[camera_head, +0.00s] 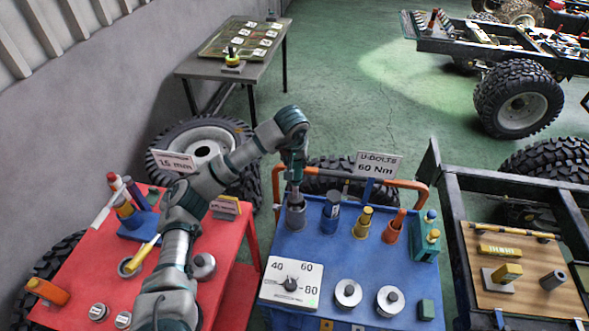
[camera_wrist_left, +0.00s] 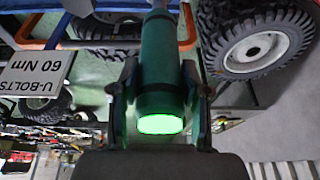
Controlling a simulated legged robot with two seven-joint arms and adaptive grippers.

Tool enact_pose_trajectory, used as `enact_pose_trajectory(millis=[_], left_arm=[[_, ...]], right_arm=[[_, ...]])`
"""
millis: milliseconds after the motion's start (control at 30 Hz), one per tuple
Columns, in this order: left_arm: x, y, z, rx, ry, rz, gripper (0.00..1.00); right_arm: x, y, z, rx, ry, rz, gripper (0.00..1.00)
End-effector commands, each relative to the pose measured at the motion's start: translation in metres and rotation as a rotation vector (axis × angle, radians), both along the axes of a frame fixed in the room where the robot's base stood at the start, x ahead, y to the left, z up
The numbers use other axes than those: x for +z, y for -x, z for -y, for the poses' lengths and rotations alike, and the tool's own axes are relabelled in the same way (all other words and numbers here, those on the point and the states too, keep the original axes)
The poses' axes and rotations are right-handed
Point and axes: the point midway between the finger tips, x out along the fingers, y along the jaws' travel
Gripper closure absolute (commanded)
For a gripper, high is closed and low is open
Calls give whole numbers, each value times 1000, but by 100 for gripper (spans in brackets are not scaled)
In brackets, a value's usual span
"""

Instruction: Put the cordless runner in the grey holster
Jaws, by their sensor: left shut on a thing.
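The cordless runner (camera_wrist_left: 161,75) is a dark green cylinder with a glowing bright green end, held between the two fingers of my left gripper (camera_wrist_left: 160,105) in the left wrist view. In the head view my left gripper (camera_head: 294,181) points down at the back left corner of the blue cart, directly over the grey holster (camera_head: 296,217). The gripper hides most of the runner there. I cannot tell how far the runner's lower end is inside the holster. My right gripper is in neither view.
The blue cart (camera_head: 315,253) also carries a blue holster (camera_head: 330,212), a yellow one (camera_head: 362,222), an orange one (camera_head: 393,228) and a dial panel (camera_head: 289,283). An orange rail (camera_head: 400,184) runs behind them. A red cart (camera_head: 75,265) stands left, a chassis frame (camera_head: 447,215) right.

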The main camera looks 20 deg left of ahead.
Motion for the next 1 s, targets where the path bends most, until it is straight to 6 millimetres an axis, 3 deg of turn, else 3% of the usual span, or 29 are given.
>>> enact_pose_trajectory(millis=[333, 567, 600, 667, 1000], left_arm=[[-36, 0, -2, -1, 3, 2, 100], [-38, 0, -3, 0, 3, 4, 100], [-40, 0, -3, -1, 2, 0, 44], [-40, 0, -2, -1, 2, 0, 29], [-37, 0, -1, -1, 0, -1, 29]], right_arm=[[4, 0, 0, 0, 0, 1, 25], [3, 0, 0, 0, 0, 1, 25], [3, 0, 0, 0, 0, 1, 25], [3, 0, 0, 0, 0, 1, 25], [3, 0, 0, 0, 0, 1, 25]])
